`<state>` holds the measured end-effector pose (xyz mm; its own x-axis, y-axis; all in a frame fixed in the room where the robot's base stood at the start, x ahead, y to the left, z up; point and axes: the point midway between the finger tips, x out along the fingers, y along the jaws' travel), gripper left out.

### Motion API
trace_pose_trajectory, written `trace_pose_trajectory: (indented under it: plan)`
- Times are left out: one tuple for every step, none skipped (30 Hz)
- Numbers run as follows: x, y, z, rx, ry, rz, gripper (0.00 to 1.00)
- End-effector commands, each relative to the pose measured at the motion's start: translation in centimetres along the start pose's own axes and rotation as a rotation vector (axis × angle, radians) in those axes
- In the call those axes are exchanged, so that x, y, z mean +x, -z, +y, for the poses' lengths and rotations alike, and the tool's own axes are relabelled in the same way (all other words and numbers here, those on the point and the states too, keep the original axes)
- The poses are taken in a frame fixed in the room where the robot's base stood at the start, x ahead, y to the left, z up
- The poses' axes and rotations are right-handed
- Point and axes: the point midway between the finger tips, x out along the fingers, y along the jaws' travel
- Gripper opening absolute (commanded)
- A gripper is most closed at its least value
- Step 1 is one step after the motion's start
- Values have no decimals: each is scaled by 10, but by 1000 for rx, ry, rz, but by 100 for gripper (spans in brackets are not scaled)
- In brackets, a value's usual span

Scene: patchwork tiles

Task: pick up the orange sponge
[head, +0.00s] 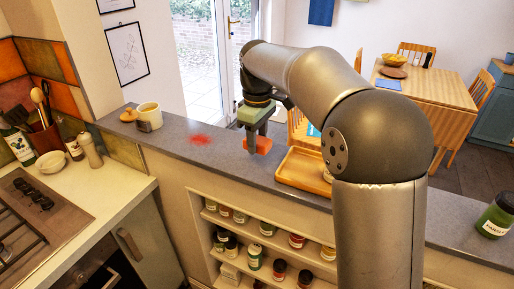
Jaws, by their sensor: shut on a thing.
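The orange sponge (261,145) is between the fingers of my gripper (256,146), over the grey counter ledge (222,156). My gripper points down and is shut on the sponge.
A wooden tray (292,180) lies on the ledge just right of the sponge, partly hidden by my arm. A red stain (200,139) marks the ledge to the left. A mug (149,116) stands further left. A green jar (495,214) stands at the far right. Shelves with several jars are below.

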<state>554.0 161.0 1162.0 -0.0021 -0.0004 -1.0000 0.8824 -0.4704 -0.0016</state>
Motion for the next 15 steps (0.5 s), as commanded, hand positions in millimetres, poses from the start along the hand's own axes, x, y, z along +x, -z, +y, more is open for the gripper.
trace_pose_trajectory:
  plan:
    - [-11, -6, -9, 0, -6, 5, 20]
    - [-18, -9, -14, 0, -6, 5, 20]
    - [-28, -14, -21, -1, -6, 6, 20]
    - [-36, -17, -26, -1, -6, 5, 20]
    - [-42, -21, -31, -1, -6, 5, 20]
    - [-50, -26, -38, -2, -5, 5, 20]
    - [-52, -31, -46, -2, -5, 4, 20]
    - [-54, -36, -53, -2, -3, 3, 20]
    - [-59, -41, -61, -1, -4, 3, 20]
    - [-62, -45, -66, 0, -4, 4, 20]
    - [-65, -49, -72, 0, -3, 3, 20]
    - [-69, -53, -78, 0, -3, 3, 20]
    - [-71, -56, -83, 0, -3, 3, 20]
    - [-74, -59, -87, 0, -3, 3, 20]
    - [-76, -62, -92, 0, -2, 2, 20]
